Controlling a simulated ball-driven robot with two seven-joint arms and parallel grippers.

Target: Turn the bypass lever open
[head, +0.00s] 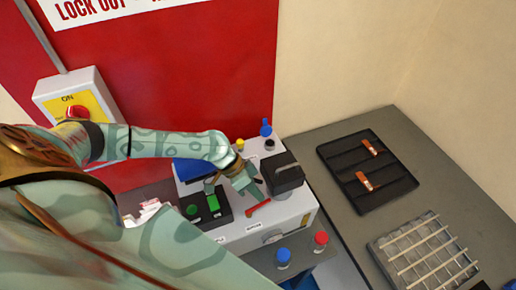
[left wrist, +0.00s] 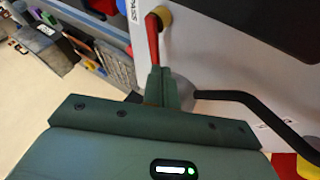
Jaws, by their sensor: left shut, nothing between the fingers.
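The red bypass lever (head: 258,207) is on the white front of the bender (head: 232,236), above a label. In the left wrist view the red lever (left wrist: 152,38) runs from a brass-coloured pivot (left wrist: 164,15) down to my fingertips, its lower part hidden by them. My left gripper (head: 258,192) is just above and beside the lever in the head view. In the left wrist view its green fingers (left wrist: 162,84) are shut together with nothing between them, and their tips overlap the lever. I cannot tell whether they touch it. My right gripper is not in view.
A black block (head: 284,174) stands on the bender right of my gripper. Green buttons (head: 212,203) are to its left. A blue knob (head: 283,256) and red knob (head: 320,239) are in front. In the left wrist view a black bent bar (left wrist: 240,97) juts out beside the fingers.

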